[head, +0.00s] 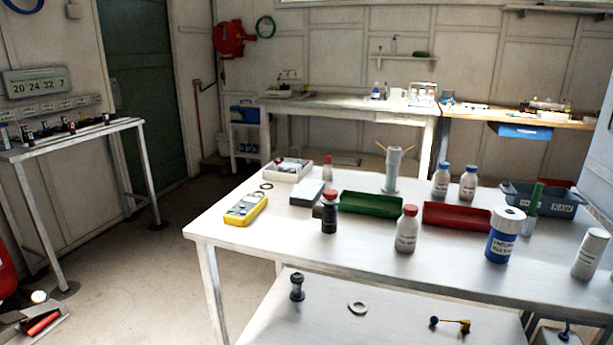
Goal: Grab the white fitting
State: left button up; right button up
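I cannot tell for sure which thing is the white fitting. A small pale ring-shaped piece (357,308) lies flat on the white lower shelf (300,330) under the near table. A pale grey-white upright cylinder (393,170) with thin tan pieces at its top stands on the near table (290,255), behind the green tray and the red tray. Neither of my grippers is in view, and nothing visible is being held.
On the table are a yellow meter (246,208), a green tray (371,204), a red tray (457,216), a red-capped white bottle (406,230) and a blue-and-white jar (505,236). A dark fitting (297,287) and a brass piece (456,324) share the lower shelf. The table's front left is clear.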

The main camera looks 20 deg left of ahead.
aim_at(327, 174)
jog(key=u, duration=1.9)
jog(key=i, duration=4.35)
jog(key=z, duration=2.5)
